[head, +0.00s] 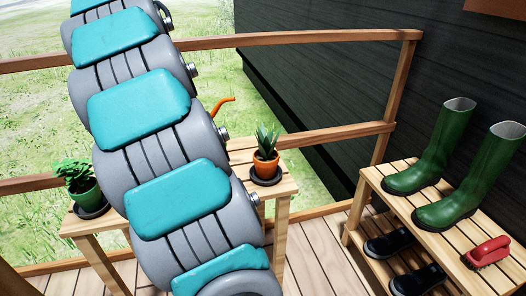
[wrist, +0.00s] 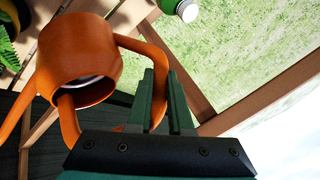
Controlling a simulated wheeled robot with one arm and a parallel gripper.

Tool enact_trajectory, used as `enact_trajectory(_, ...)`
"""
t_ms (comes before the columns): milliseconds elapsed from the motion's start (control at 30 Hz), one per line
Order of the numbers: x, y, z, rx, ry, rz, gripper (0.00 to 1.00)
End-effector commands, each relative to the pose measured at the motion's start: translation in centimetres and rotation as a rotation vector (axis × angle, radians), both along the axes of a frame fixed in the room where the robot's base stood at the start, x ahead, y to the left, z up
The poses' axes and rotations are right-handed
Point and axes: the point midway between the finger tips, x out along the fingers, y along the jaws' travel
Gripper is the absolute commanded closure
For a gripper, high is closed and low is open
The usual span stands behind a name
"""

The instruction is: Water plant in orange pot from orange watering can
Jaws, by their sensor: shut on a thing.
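The orange watering can (wrist: 80,55) fills the left of the wrist view, its dark opening facing the camera. My gripper (wrist: 163,88) is shut on the can's curved orange handle (wrist: 158,55). In the head view only the can's thin orange spout (head: 222,104) shows past my arm, raised above the table and pointing right. My arm hides the gripper and the rest of the can there. The orange pot (head: 265,166) holds a spiky green plant (head: 268,141) and stands upright on a dark saucer at the table's right end. The spout tip is above and left of this plant, apart from it.
A green pot (head: 84,194) with a leafy plant stands at the left end of the wooden table (head: 285,187). Wooden railings (head: 310,38) run behind. A slatted rack (head: 400,205) with green boots, dark shoes and a red brush (head: 488,251) stands at right.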

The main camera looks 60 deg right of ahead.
Motion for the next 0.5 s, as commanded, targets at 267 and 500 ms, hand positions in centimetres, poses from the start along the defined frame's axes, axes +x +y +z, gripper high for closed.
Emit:
enact_trajectory(267, -0.3, 0.0, -4.7, -0.001, 0.001, -0.003, 1.00)
enact_trajectory(500, -0.7, -0.1, -7.4, -0.006, 0.002, -0.010, 1.00)
